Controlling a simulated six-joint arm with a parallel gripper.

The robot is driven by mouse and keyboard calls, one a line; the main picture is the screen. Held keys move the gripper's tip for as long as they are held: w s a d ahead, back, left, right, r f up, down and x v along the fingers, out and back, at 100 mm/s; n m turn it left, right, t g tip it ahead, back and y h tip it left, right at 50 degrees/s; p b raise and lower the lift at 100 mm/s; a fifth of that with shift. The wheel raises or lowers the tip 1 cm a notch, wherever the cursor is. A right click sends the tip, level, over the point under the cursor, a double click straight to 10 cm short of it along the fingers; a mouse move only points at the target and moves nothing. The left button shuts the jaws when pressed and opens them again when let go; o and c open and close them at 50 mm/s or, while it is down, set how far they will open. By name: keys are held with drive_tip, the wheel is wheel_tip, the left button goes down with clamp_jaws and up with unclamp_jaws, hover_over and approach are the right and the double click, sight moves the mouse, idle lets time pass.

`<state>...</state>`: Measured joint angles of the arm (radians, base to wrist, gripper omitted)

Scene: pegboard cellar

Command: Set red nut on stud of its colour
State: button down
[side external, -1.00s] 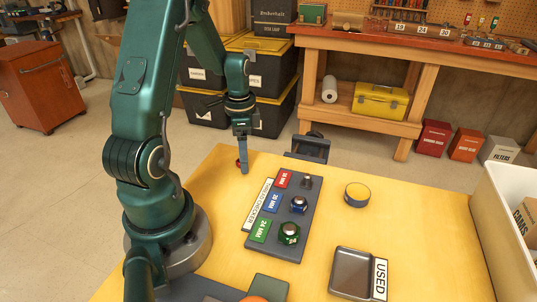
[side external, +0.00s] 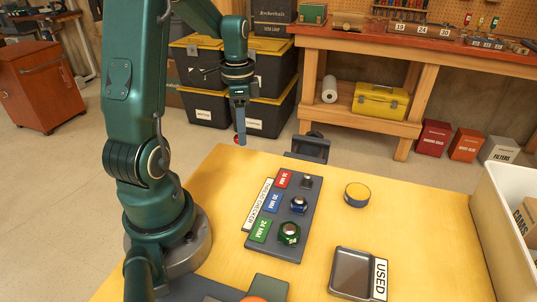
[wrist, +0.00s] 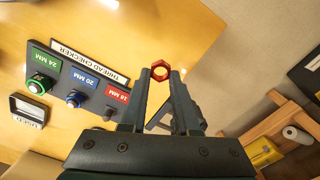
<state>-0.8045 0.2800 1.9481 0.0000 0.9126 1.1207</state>
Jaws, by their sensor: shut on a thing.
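My gripper (side external: 240,138) is shut on the red nut (wrist: 160,73), seen as a red ring between the fingertips in the wrist view. The nut also shows as a small red spot (side external: 237,140) in the side view, held above the table's far left. The thread checker board (side external: 284,235) lies on the table, nearer the camera. Its red-labelled 18 MM stud (side external: 306,182) is bare. A blue nut (side external: 299,204) sits at the blue 20 MM label and a green nut (side external: 289,232) at the green 24 MM label.
A grey tray (side external: 351,270) with a USED label is at the front. A dark stand (side external: 309,148) is at the table's far edge. A white bin (side external: 489,222) is at right.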

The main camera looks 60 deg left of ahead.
drive_tip(key=r, duration=0.3)
drive_tip(key=shift+w+r, duration=0.15)
drive_tip(key=shift+w, duration=0.1)
drive_tip(key=w+d+m, duration=0.6)
drive_tip(key=w+d, duration=0.3)
drive_tip(key=d, duration=0.5)
drive_tip(key=shift+w+f, duration=0.1)
drive_tip(key=shift+f, duration=2.2)
drive_tip(key=shift+f, duration=1.95)
idle(0.4)
drive_tip(key=shift+c, duration=0.9)
unclamp_jaws()
